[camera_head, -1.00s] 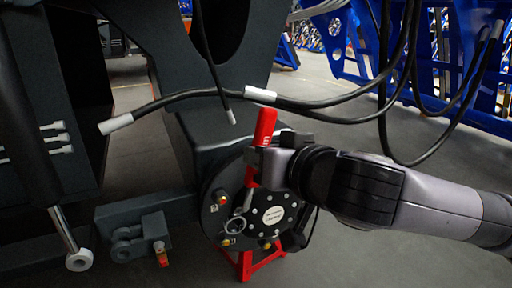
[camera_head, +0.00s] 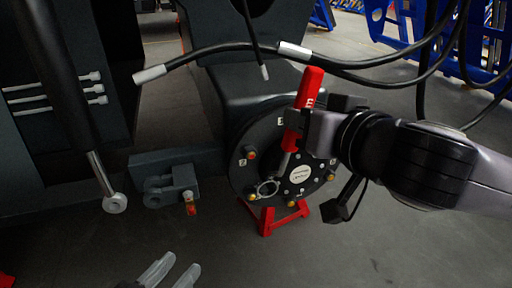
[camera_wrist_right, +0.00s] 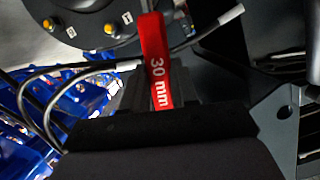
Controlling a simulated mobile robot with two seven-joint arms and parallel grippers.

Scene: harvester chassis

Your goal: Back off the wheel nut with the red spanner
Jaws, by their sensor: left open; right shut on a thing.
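The red spanner (camera_head: 303,100) stands tilted in front of the round dark wheel hub (camera_head: 237,175), its handle up and its ring end (camera_head: 268,188) low on the hub face. The ring overlaps or sits beside an orange-yellow wheel nut (camera_head: 253,196); I cannot tell whether it encloses a nut. My right gripper (camera_head: 304,128) is shut on the spanner's handle. In the right wrist view the handle (camera_wrist_right: 157,60) reads "30 mm"; the ring end is out of sight there. My left gripper (camera_head: 172,272) is open and empty at the bottom edge, apart from the hub.
Black hoses with white ends (camera_head: 293,50) hang above the hub and near my right arm. A dark bracket (camera_head: 170,180) and a cylinder rod (camera_head: 103,180) stand left of the hub. A red stand (camera_head: 268,222) is below it. The floor in front is clear.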

